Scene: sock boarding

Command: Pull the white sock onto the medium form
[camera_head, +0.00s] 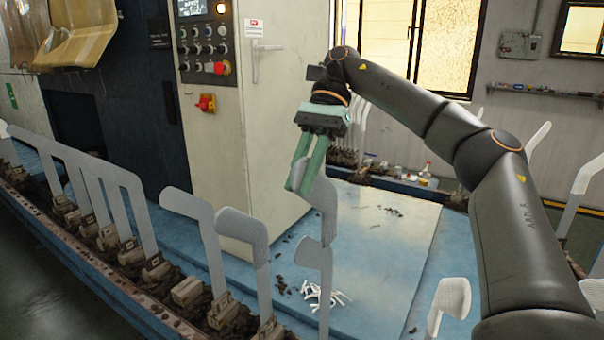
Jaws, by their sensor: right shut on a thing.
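My right gripper (301,178) has green fingers and points down, shut on the top of a pale grey-white sock (324,205). The sock hangs below the fingers, and its lower end is at the top of a pale, flat foot-shaped form (318,265) in the front row. I cannot tell whether the sock is around the form's tip or only in front of it. Which form is the medium one is not clear from size alone. My left gripper is not in view.
Similar forms (245,228) stand in a row on the left rail (150,305). A pale textured piece (452,297) is at lower right. White scraps (325,296) and dark bits lie on the blue deck (385,265). A control cabinet (225,130) stands behind.

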